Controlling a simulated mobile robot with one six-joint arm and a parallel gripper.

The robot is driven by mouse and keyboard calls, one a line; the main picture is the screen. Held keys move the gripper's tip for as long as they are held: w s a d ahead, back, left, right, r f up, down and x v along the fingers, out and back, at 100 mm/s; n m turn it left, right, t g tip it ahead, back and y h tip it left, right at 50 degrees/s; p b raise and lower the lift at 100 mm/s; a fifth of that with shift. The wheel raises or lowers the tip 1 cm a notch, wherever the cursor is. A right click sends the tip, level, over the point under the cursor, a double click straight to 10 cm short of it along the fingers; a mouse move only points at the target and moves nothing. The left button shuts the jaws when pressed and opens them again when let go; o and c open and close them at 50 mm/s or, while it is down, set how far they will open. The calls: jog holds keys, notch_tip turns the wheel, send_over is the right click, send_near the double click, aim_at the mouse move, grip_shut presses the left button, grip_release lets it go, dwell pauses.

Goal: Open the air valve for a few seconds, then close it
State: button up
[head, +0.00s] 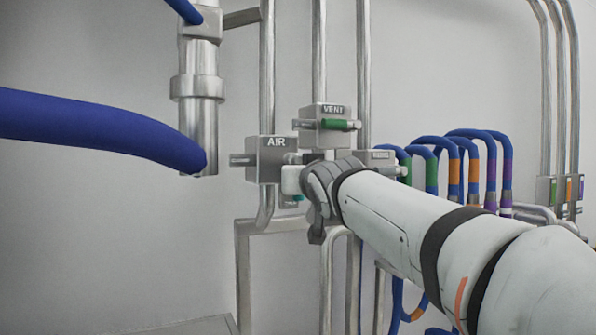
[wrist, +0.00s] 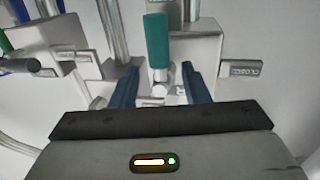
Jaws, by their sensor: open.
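The AIR valve is a grey box (head: 262,165) on a vertical pipe, left of my gripper (head: 292,180) in the head view. My wrist and the gripper body cover its right side. A teal bit of a handle (head: 298,198) shows just below my gripper. In the wrist view, a teal handle (wrist: 157,42) with a metal stem points up the picture in front of a pale box. My gripper (wrist: 160,76) is open there, its two dark blue fingers on either side of the stem's lower end. I cannot tell whether they touch it.
The VENT box (head: 320,138) with a green handle (head: 338,124) is close above my wrist. Another valve box (head: 375,156) is behind it. A thick blue hose (head: 90,122) is at left. Several looped blue hoses (head: 470,140) and pipes are at right.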

jog(key=x, duration=0.4)
jog(key=shift+p, duration=0.4)
jog(key=shift+c, duration=0.4)
grip_shut()
